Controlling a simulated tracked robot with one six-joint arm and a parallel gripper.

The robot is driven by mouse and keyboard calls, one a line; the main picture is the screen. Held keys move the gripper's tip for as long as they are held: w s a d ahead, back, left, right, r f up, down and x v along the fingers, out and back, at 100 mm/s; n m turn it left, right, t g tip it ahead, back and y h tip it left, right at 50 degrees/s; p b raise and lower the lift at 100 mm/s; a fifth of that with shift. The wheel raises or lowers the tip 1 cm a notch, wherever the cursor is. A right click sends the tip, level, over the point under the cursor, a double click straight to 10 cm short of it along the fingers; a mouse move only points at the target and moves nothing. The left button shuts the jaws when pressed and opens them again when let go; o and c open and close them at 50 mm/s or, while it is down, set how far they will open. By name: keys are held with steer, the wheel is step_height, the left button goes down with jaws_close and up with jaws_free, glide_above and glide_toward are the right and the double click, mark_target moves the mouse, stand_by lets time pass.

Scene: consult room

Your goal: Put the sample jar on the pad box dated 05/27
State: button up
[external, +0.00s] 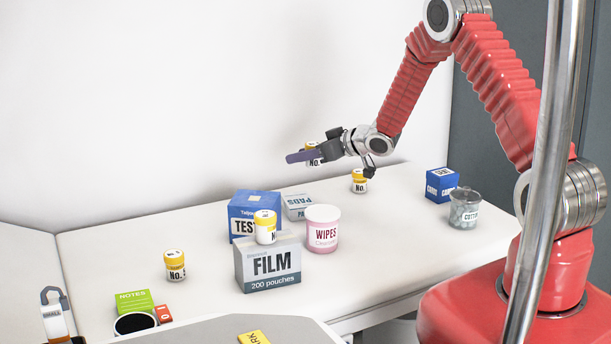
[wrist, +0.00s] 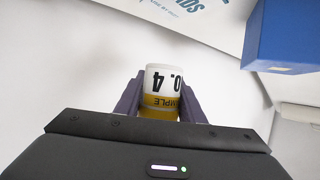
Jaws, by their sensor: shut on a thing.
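My gripper (external: 304,156) is shut on a sample jar (wrist: 163,79) and holds it in the air above the back of the table. The jar is white with a yellow band and reads No. 4, upside down in the wrist view; in the external view the fingers hide most of it. A white and grey-blue pad box (external: 297,207) lies behind the wipes tub, below my gripper. A box with blue lettering, partly cut off, shows at the top of the wrist view (wrist: 205,18). I cannot read a date on either view of it.
A blue test box (external: 240,207), a film box (external: 268,264) with a yellow-capped jar (external: 265,227) on it, and a pink wipes tub (external: 322,231) crowd the pad box. Other jars stand at right (external: 359,182) and left (external: 175,265). The left back of the table is clear.

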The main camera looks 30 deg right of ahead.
steer(key=w+a, duration=0.3)
steer(key=shift+r, duration=0.1)
stand_by(0.3)
glide_above(288, 197)
steer(key=shift+f, duration=3.1)
steer(key=shift+f, duration=0.1)
steer(key=shift+f, duration=1.8)
steer(key=shift+f, duration=0.1)
steer(key=o, duration=1.1)
